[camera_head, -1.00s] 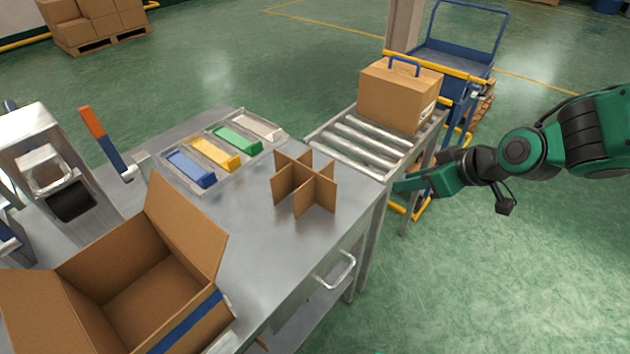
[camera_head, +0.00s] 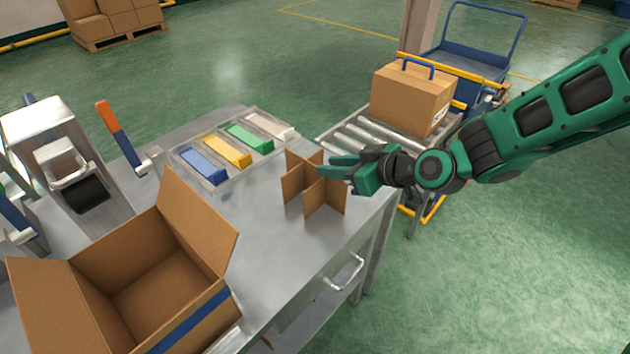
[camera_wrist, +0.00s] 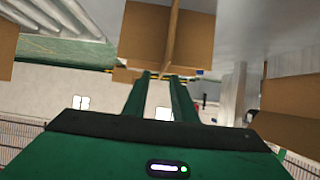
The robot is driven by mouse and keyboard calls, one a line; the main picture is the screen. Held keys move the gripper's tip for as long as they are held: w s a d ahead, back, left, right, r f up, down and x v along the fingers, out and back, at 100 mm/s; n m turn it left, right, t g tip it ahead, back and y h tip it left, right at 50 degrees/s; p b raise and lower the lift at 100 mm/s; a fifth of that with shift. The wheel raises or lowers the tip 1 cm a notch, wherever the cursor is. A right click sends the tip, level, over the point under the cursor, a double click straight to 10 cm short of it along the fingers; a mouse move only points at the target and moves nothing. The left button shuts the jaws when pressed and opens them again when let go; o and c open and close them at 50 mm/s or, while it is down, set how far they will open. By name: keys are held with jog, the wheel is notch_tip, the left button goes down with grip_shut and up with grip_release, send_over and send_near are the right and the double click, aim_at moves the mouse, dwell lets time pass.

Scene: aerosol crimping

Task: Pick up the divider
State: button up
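The divider (camera_head: 325,198) is a brown cardboard cross of interlocking panels, standing upright on the metal table near its right edge. My gripper (camera_head: 326,165) is at the divider's upper right side, with its green fingers pointing left over the top of it. In the wrist view, the two fingers (camera_wrist: 163,76) are apart with a clear gap between them. The divider (camera_wrist: 146,32) shows just beyond the fingertips, with one panel edge-on roughly in line with the gap. I cannot tell whether the fingers touch it.
An open cardboard box (camera_head: 150,300) stands at the front left of the table (camera_head: 275,260). A tray with blue, yellow, green and white blocks (camera_head: 228,151) lies behind the divider. A closed carton (camera_head: 408,98) sits on the roller conveyor (camera_head: 345,145). A machine (camera_head: 60,150) with an orange-ended lever stands left.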

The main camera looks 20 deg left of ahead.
aim_at(314, 181)
jog(key=shift+x, duration=2.3)
jog(key=shift+s, duration=0.1)
grip_shut()
jog(key=shift+r, duration=0.15)
